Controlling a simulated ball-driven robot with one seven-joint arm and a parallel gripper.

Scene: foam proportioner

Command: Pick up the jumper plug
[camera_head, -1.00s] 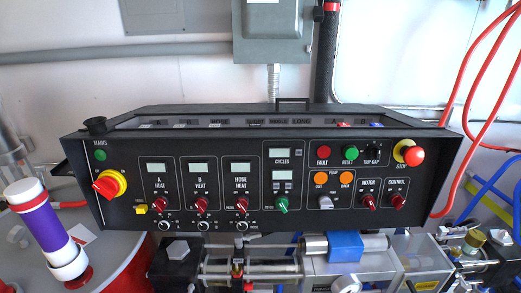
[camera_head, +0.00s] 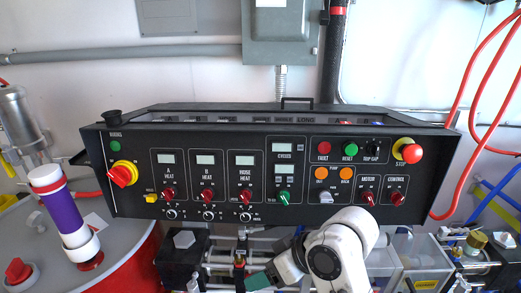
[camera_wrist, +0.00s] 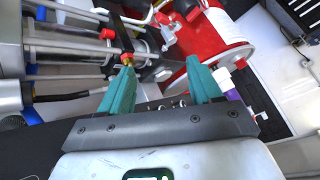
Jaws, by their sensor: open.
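My gripper (camera_wrist: 160,70) is open, with its two teal fingers spread and nothing visible between the tips. In the head view, a teal part of it (camera_head: 258,281) shows at the bottom, in front of the machinery below the control console (camera_head: 120,185). I cannot make out the jumper plug for certain in either view. A dark socket area (camera_head: 370,148) sits at the panel's upper right; its label is too small to read surely. Small coloured pieces (camera_head: 372,123) show in the recessed strip along the console's top, too small to identify.
My white arm stands before the console's lower edge. A purple and white cylinder (camera_head: 65,220) stands on a red drum (camera_head: 130,262) at left. A red stop button (camera_head: 412,153) and red hoses (camera_head: 478,75) are at right.

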